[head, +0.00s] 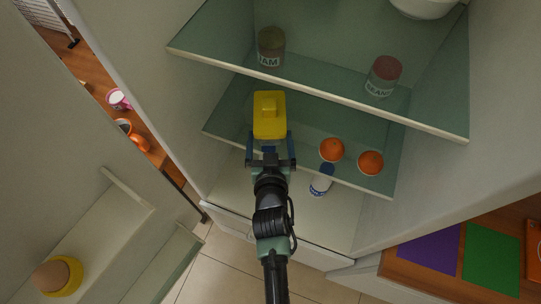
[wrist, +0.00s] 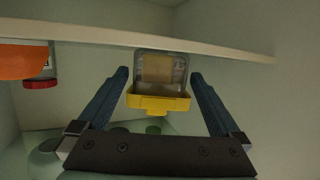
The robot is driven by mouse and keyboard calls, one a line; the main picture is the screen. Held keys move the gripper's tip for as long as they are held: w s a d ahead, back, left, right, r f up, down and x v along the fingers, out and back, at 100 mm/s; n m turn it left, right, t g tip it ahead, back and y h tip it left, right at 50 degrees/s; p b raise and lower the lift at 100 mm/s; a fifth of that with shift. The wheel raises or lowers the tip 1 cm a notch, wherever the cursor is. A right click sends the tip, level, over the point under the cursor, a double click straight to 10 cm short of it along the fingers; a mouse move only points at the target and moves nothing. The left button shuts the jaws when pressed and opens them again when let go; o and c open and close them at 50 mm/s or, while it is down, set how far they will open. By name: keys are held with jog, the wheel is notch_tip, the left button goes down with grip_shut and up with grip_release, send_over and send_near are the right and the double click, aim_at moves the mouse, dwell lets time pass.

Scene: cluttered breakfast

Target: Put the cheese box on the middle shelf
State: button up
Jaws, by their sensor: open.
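The cheese box (head: 269,112) is in the head view, with a yellow lid and a raised knob. It appears to rest on the middle shelf (head: 225,133) of the open fridge, near the left part of the front edge. The wrist view appears upside down and shows the cheese box (wrist: 159,102) with a clear lower part and something beige inside. My gripper (head: 269,136) is open at the box's near end. In the wrist view, my gripper's fingers (wrist: 159,76) are on either side of the box, with a narrow gap at each side.
The top shelf (head: 215,55) above holds a jam can (head: 270,47) and a beans can (head: 384,76). A white-and-blue bottle (head: 321,181) is below. The open door stands at left.

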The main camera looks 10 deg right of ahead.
jog(key=p+v, duration=0.3)
jog(key=v, duration=0.6)
jog(key=shift+s, duration=0.15)
jog(key=shift+a+r, duration=0.1)
